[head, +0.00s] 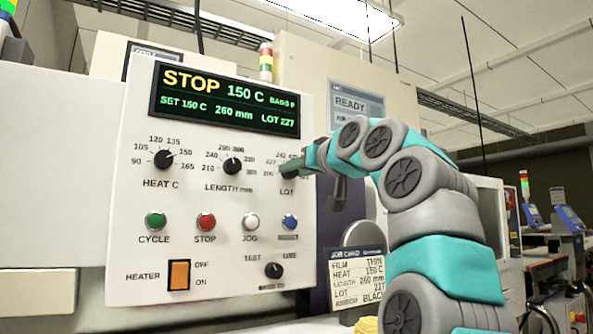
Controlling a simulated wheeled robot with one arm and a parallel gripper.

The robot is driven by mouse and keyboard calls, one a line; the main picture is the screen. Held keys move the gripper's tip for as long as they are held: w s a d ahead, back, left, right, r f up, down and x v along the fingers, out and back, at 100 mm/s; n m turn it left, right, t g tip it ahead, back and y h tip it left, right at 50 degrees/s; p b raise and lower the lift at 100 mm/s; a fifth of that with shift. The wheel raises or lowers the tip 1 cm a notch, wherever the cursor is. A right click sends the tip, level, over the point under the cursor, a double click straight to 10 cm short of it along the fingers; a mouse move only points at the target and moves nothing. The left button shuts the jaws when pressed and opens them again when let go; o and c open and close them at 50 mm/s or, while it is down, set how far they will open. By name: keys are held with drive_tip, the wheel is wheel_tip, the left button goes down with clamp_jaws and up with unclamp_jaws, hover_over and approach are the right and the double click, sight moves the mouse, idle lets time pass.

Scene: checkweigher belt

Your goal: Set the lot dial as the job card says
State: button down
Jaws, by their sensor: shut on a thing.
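The lot dial (287,175) is at the right end of the dial row on the white control panel (140,235). My gripper (297,170) reaches in from the right and is shut on the dial's knob. The gripper covers most of the knob and part of its scale, so I cannot see its pointer. The green display (225,98) reads STOP, 150 C, SET 150 C, 260 mm and LOT 227. The job card (357,278) at lower right reads film THIN, heat 150 C, length 260 mm, lot 227 and a last line ending in BLACK.
The heat dial (164,159) and length dial (232,166) are left of the lot dial. Below are green (156,220), red (206,222), white (251,222) and blue (290,222) buttons, a test knob (274,270) and an orange heater switch (179,275).

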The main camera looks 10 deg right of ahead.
drive_tip(key=shift+f, duration=0.1)
drive_tip(key=shift+c, duration=2.2)
unclamp_jaws()
drive_tip(key=b+v, duration=0.2)
drive_tip(key=v, duration=0.5)
drive_tip(key=shift+s, duration=0.3)
drive_tip(key=shift+d, duration=0.1)
